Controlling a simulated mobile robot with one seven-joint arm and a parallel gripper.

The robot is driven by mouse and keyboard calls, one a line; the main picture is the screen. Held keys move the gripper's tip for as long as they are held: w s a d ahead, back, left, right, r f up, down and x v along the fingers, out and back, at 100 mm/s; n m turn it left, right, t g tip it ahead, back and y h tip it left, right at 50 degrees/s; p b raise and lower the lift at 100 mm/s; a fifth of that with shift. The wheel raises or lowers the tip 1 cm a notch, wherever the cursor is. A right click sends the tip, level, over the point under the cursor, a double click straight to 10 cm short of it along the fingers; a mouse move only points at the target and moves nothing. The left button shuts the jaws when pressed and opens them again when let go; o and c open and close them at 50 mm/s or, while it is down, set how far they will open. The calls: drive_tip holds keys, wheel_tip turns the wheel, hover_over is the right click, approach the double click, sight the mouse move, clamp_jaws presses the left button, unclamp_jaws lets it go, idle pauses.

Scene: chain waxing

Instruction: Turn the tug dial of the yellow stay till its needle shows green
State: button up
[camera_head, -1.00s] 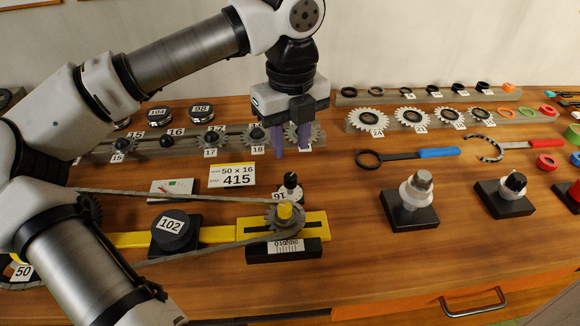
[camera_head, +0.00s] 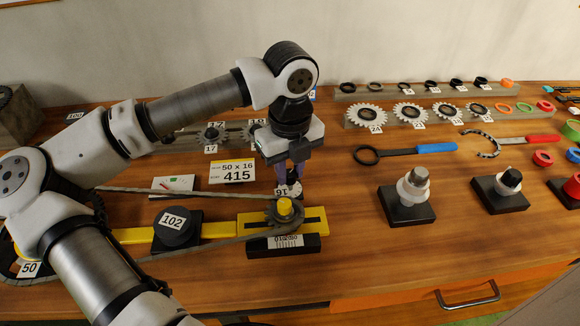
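The yellow stay (camera_head: 220,231) is a yellow bar lying across the front of the bench. A toothed wheel with a yellow hub (camera_head: 284,208) sits at its right end with a chain around it. The tug dial (camera_head: 284,191), white with a "16" mark, is just behind that wheel. My gripper (camera_head: 290,178) points down at the dial, its purple fingers around or beside the dark knob. The fingers cover the knob, so I cannot tell if they touch it.
A black block marked 102 (camera_head: 176,228) stands on the stay inside the chain loop. A "50 x 16 415" card (camera_head: 232,172) lies behind the chain. A knob on a black base (camera_head: 408,206) stands to the right. The front right bench is clear.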

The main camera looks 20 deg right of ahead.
drive_tip(key=shift+c, duration=1)
drive_tip(key=shift+f+m+b, duration=0.1)
drive_tip(key=shift+m+b, duration=0.2)
drive_tip(key=shift+b, duration=0.25)
drive_tip(key=shift+f+m+b, duration=0.1)
drive_tip(key=shift+m+b, duration=0.9)
drive_tip(key=shift+b, duration=0.2)
drive_tip(key=m+b, duration=0.2)
drive_tip(key=m, duration=0.1)
drive_tip(key=shift+b, duration=0.3)
drive_tip(key=shift+r+m+b, duration=0.2)
drive_tip(key=shift+m+b, duration=0.4)
drive_tip(key=shift+m, duration=0.5)
drive_tip(key=o, duration=0.7)
